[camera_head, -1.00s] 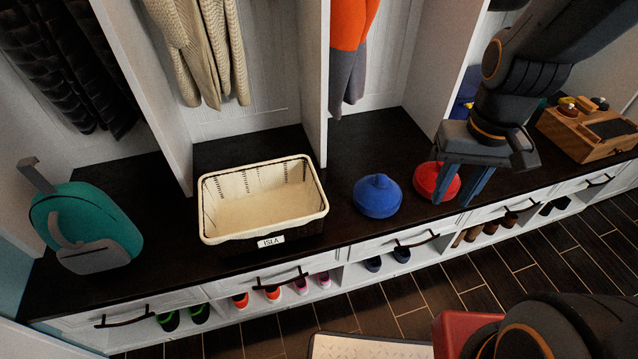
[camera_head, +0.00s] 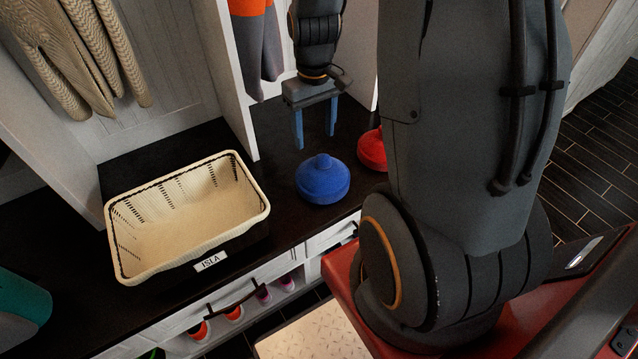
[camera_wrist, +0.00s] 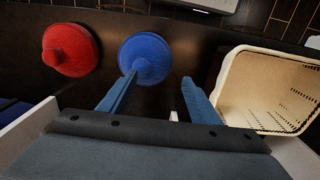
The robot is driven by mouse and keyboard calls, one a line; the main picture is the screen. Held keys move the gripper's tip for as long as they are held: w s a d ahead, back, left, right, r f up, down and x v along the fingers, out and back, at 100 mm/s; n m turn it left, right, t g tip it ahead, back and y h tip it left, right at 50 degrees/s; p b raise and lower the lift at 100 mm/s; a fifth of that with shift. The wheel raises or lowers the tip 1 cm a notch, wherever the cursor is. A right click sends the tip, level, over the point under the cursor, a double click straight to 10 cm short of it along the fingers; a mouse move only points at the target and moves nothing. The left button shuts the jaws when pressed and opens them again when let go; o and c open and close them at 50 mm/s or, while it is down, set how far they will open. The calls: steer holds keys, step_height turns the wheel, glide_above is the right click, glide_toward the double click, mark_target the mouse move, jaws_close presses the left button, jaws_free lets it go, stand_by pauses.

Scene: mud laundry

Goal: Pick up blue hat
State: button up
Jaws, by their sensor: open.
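The blue hat (camera_head: 322,180) sits on the dark bench top, right of the cream basket. It also shows in the wrist view (camera_wrist: 146,55), just beyond the tip of one finger. My gripper (camera_head: 316,146) is open and empty, with its blue fingers pointing down above and slightly behind the hat. In the wrist view my gripper (camera_wrist: 158,78) has its two fingers spread, and the hat lies ahead of them, nearer the left finger. I see no clear contact between finger and hat.
The cream basket (camera_head: 262,213) labelled ISLA stands left of the hat. A red hat (camera_head: 372,150) lies to its right, partly hidden by my arm. A white divider (camera_head: 236,90) rises behind the basket. Shoes sit in cubbies below the bench.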

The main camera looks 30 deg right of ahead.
steer(key=b, duration=0.2)
glide_above(323, 156)
step_height(323, 156, down, 6)
steer(key=shift+s+f, duration=0.1)
steer(key=shift+f, duration=0.05)
steer(key=shift+d+f, duration=0.15)
steer(key=shift+f, duration=3.75)
steer(key=c, duration=1.4)
